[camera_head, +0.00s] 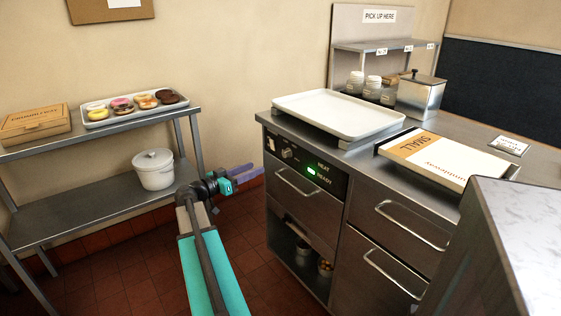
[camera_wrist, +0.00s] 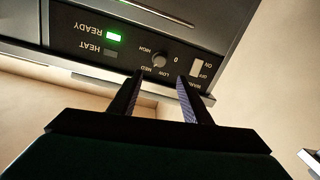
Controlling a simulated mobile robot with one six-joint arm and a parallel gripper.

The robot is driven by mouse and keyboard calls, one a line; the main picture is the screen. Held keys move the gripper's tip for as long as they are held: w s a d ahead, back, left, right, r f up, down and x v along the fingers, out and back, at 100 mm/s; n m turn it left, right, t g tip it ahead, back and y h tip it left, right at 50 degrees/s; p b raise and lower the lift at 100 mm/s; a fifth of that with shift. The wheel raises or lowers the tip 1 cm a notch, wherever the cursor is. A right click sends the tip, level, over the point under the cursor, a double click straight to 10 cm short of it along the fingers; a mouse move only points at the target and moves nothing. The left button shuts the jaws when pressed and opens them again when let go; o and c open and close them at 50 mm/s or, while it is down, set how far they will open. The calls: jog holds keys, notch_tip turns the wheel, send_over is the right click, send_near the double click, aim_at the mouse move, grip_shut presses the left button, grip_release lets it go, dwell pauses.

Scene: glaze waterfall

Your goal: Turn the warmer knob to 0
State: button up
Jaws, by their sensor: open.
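The warmer knob (camera_head: 287,154) is a small round metal knob on the black control panel at the front of the steel counter. In the wrist view the knob (camera_wrist: 160,60) shows upside down, with 0, LOW, MED and HIGH printed around it. I cannot make out where its pointer stands. My gripper (camera_head: 245,171) is open and empty, to the left of the panel in the head view. In the wrist view the fingertips (camera_wrist: 160,77) lie on either side of the knob's line, apart from it. The READY light (camera_wrist: 113,37) glows green.
A MAIN switch (camera_wrist: 198,70) sits beside the knob. A drawer handle (camera_head: 297,184) is under the panel. A white tray (camera_head: 340,115) lies on the counter above. A steel shelf (camera_head: 90,205) with a white pot (camera_head: 154,170) stands at left. Free floor lies between.

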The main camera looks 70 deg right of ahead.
aim_at(284, 155)
jog(key=shift+s+d+r, duration=0.1)
jog(key=shift+r, duration=0.15)
jog(key=x, duration=1.3)
jog(key=shift+s+d+f+p, duration=0.1)
jog(key=shift+s+d+p, duration=0.05)
jog(key=shift+d+p, duration=0.25)
jog(key=c, duration=1)
jog(key=shift+d, duration=0.2)
jog(key=shift+c, duration=0.2)
jog(key=shift+a, duration=0.25)
